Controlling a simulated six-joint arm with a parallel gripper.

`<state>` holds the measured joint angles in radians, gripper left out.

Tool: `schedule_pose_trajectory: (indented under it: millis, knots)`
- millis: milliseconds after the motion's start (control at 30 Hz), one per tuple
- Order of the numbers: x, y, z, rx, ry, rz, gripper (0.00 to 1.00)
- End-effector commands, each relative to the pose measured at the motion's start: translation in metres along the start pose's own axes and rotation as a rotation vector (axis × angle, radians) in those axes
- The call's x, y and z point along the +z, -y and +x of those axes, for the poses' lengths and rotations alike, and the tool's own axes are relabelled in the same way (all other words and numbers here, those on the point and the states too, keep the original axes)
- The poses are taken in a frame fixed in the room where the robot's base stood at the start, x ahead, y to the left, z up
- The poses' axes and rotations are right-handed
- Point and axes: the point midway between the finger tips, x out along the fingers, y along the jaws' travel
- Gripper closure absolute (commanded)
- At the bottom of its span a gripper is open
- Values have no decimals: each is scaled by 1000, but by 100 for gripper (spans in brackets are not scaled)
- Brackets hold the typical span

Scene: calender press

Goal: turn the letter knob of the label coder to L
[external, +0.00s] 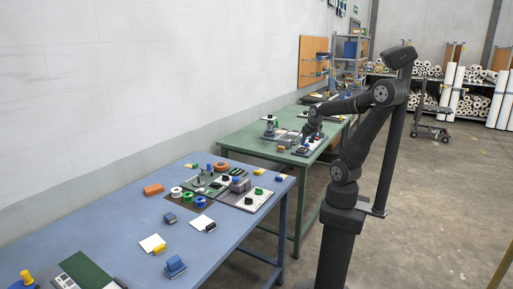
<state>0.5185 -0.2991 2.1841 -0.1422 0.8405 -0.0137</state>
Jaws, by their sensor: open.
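Which device is the label coder, and which knob carries the letters, cannot be made out at this size. No letter or pointer can be read.
A grey device (270,128) and a small red-brown block (281,150) are near my gripper on the green table (245,143). The blue table (110,232) in front holds panels with knobs, coloured rings and several small blocks. A wall runs along the left.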

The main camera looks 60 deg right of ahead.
Motion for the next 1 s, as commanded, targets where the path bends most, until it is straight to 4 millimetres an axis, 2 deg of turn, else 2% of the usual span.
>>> schedule_pose_trajectory:
  millis: [100,167,367,467,567,700,867,1000]
  knots:
    - [-15,-9,9,36,30,-17,41]
    - [-24,-8,12,42,43,-47,41]
    - [-49,35,12,-10,69,-261,41]
    - [-58,65,10,-50,79,-390,41]
    - [-66,104,5,-99,90,-547,41]
    - [-69,165,-5,-172,102,-790,41]
    - [-61,236,-20,-253,112,-1070,41]
    - [-43,297,-38,-323,116,-1317,41]
